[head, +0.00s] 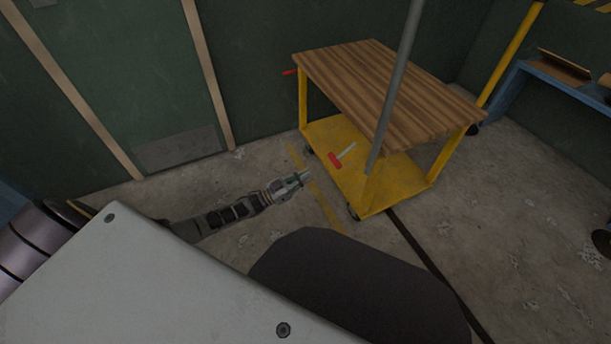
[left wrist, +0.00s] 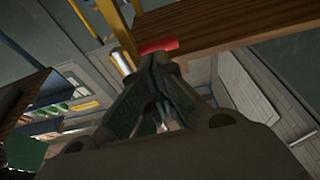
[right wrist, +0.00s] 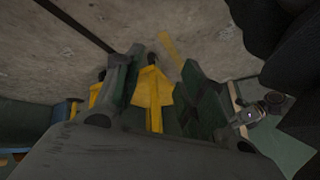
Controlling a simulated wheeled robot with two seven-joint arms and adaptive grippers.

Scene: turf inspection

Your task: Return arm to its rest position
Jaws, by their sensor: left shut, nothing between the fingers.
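My left arm reaches in from the left in the head view, low over the concrete floor. Its gripper (head: 303,177) points at the near left side of the yellow cart (head: 345,185) and stands apart from it. In the left wrist view the fingers (left wrist: 162,68) come together at the tips with nothing held. A red cylinder (left wrist: 158,46) and a wooden board show beyond them. My right gripper (right wrist: 158,68) shows only in the right wrist view. Its fingers are spread apart and empty, with yellow cart parts farther off between them.
The cart has a wooden top (head: 390,85) and a red handle end (head: 289,72). A red-and-pale tool (head: 340,156) lies on its lower shelf. A grey pole (head: 400,75) crosses the cart in view. A blue bench (head: 545,72) stands at right. Floor between is clear.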

